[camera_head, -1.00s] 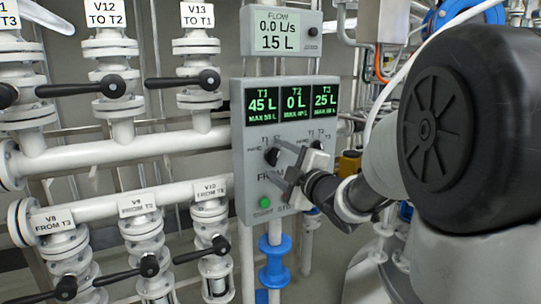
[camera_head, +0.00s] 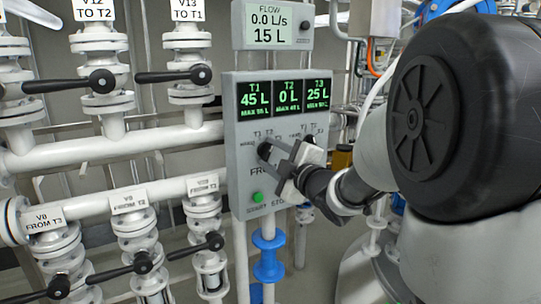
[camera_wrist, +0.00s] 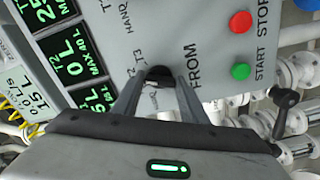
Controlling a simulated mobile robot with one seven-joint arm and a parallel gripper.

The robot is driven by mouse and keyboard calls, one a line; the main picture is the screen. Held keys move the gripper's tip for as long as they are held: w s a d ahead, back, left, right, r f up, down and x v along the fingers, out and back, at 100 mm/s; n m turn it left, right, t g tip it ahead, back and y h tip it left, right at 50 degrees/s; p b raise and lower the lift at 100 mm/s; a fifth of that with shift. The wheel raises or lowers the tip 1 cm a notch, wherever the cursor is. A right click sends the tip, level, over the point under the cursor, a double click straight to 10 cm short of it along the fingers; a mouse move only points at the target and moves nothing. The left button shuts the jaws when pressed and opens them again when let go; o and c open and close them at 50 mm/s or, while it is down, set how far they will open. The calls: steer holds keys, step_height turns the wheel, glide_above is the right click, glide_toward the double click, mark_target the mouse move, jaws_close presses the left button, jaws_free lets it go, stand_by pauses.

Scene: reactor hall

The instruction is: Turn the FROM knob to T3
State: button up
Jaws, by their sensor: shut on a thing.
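The grey control panel (camera_head: 236,160) carries the black FROM knob (camera_head: 264,150) below its screens, on the left side. My gripper (camera_head: 269,158) reaches it from the right, with its two fingers shut on the knob. In the wrist view the knob (camera_wrist: 160,73) sits between the fingertips (camera_wrist: 158,82), beside the word FROM and close to the T2 and T3 marks. The fingers cover much of the knob, and I cannot tell which mark it points to. The screens (camera_head: 288,95) read T1 45 L, T2 0 L and T3 25 L.
A second knob (camera_head: 308,134) lies to the right, partly hidden by my gripper. The green START button (camera_head: 257,197) is below; the red STOP button (camera_wrist: 241,22) shows in the wrist view. A flow display (camera_head: 266,38) reads 0.0 L/s, 15 L. Valves and pipes (camera_head: 110,155) fill the left.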

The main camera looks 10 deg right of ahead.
steer(key=m, duration=0.3)
steer(key=shift+m, duration=0.3)
steer(key=shift+m+p, duration=0.5)
steer(key=shift+m, duration=1.4)
steer(key=o, duration=1)
steer(key=shift+o, duration=0.2)
steer(key=shift+s, duration=0.1)
